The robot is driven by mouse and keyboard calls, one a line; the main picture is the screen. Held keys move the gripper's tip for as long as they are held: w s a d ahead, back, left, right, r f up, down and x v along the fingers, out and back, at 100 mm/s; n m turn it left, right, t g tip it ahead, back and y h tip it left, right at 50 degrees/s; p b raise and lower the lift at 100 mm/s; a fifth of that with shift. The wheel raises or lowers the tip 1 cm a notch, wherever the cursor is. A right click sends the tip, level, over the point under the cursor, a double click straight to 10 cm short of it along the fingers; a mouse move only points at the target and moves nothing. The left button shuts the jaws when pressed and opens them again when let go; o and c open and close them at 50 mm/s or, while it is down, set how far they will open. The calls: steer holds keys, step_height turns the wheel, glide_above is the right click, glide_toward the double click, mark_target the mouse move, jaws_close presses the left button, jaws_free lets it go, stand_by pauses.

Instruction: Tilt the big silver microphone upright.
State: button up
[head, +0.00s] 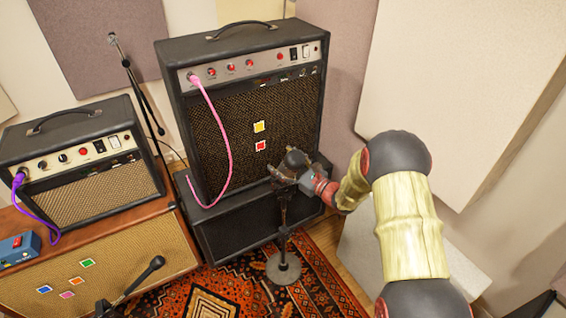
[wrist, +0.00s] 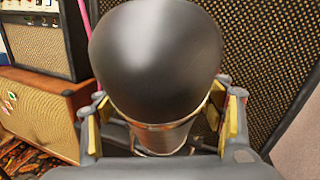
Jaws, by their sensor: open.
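The big microphone (head: 294,158) tops a stand (head: 284,235) in front of the tall amp. Its rounded head looks dark grey and glossy in the wrist view (wrist: 155,55), above a brassy, shiny body (wrist: 165,137). My gripper (head: 297,174) is at the microphone, reaching in from the right. In the wrist view my gripper (wrist: 164,122) is open, with a yellow-padded finger on each side of the body. The body's lower part is hidden by the gripper, and I cannot tell whether the fingers touch it. The exact tilt is unclear.
The tall black amp (head: 228,110) stands close behind on a black cabinet (head: 240,228). A smaller amp (head: 95,190) sits on a brown cabinet (head: 110,262) at left. A black microphone (head: 155,264) on a boom is at lower left. A patterned rug (head: 210,295) covers the floor.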

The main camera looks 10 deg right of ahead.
steer(key=shift+c, duration=0.5)
jaws_close()
stand_by(0.5)
